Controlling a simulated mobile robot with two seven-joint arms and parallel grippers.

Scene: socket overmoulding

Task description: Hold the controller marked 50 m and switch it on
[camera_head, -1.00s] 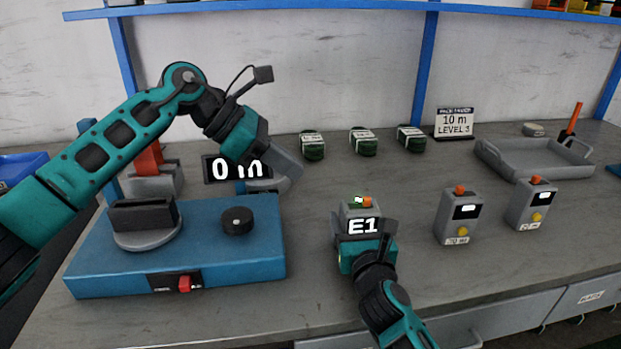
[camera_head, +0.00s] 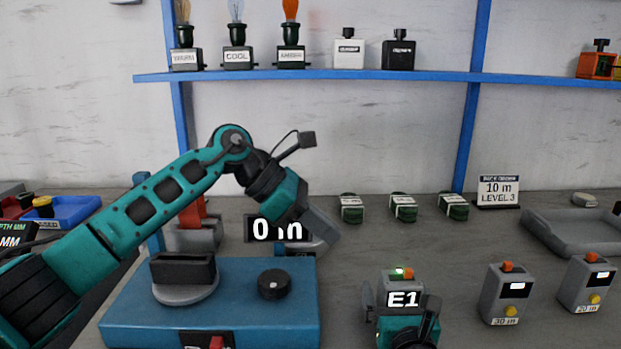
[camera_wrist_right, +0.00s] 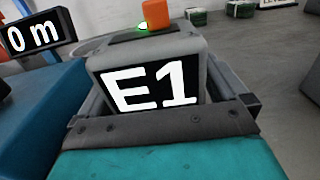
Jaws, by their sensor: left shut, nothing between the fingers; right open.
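A grey controller (camera_head: 402,280) with an orange top button stands at the front middle. Its screen reads E1 and a green light glows on top. Its range label is hidden, so I cannot read whether it says 50 m. It also fills the right wrist view (camera_wrist_right: 150,75). My right gripper (camera_wrist_right: 165,118) is open, with its fingers on either side of this controller; contact is unclear. My left gripper (camera_head: 322,236) is shut and empty, in front of the 0 m display (camera_head: 276,229). Two other controllers, apparently marked 30 m (camera_head: 504,295) and 20 m (camera_head: 586,284), stand to the right with no light visible.
A blue unit (camera_head: 240,300) with a black knob (camera_head: 274,284) and a red switch stands at front left. Several green blocks (camera_head: 403,208) and a 10 m LEVEL 3 sign (camera_head: 498,191) stand behind. A grey tray (camera_head: 565,235) is at right. A blue shelf (camera_head: 420,76) crosses above.

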